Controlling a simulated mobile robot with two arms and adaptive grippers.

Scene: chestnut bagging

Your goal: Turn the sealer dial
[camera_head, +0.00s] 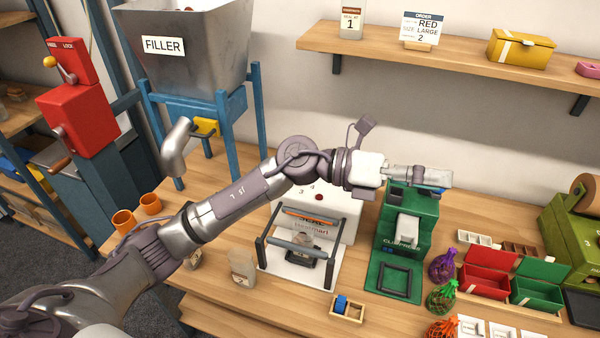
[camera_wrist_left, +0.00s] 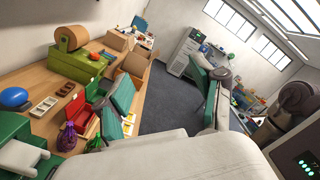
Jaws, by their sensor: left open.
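The sealer (camera_head: 345,222) is a white machine with a dark-framed bar press in front, at the middle of the table in the head view. Small numbers and a red round spot (camera_head: 318,197) show on its top. My left gripper (camera_head: 448,178) is right of the sealer, above the green clipper (camera_head: 391,250). In the left wrist view its two teal-padded fingers (camera_wrist_left: 163,72) stand apart with nothing between them. My right gripper is in neither view.
Red box (camera_head: 482,283), green box (camera_head: 537,292) and several netted bags (camera_head: 442,266) lie right of the clipper. The filler (camera_head: 190,45) and red machine (camera_head: 78,110) are at left. A wooden shelf (camera_head: 460,62) hangs above.

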